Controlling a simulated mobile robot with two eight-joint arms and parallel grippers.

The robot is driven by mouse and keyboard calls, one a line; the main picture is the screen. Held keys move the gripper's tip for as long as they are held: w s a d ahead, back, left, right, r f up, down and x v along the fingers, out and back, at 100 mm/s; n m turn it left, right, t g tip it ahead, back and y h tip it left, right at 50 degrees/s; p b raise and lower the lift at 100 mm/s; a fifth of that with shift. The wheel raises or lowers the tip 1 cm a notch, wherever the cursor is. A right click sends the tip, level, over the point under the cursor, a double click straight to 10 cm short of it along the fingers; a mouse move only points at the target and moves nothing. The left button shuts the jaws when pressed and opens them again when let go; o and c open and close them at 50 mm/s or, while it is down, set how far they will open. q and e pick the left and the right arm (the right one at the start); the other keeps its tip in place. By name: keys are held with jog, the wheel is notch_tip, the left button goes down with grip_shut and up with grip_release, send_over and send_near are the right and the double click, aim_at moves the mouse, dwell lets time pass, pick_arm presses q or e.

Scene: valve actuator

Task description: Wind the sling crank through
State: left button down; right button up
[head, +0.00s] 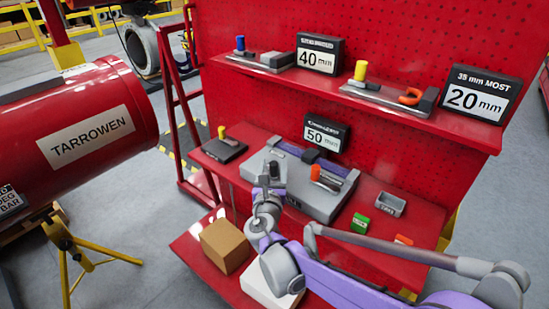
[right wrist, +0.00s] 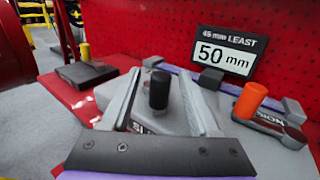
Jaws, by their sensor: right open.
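The grey sling unit (head: 320,203) sits on the middle red shelf, with a purple strap (head: 344,170) along its back. In the right wrist view, a crank's upright black knob (right wrist: 158,90) stands between the two fingers of my right gripper (right wrist: 161,75). The fingers are open, with gaps on both sides of the knob. Lettering starting "SI" or "SL" is partly hidden below it. An orange knob (right wrist: 251,98) stands on a dark lever marked "...SION" to the right. In the head view my right gripper (head: 272,166) is over the unit's left part. My left gripper is not in view.
A 50 mm sign (head: 326,132) stands behind the unit. A yellow-knobbed black block (head: 224,148) is at left; a green block (head: 360,223) and small grey tray (head: 390,204) are at right. A cardboard box (head: 225,245) sits lower.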

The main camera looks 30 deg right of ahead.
aim_at(274, 162)
jog(key=shift+x, duration=2.1)
grip_shut()
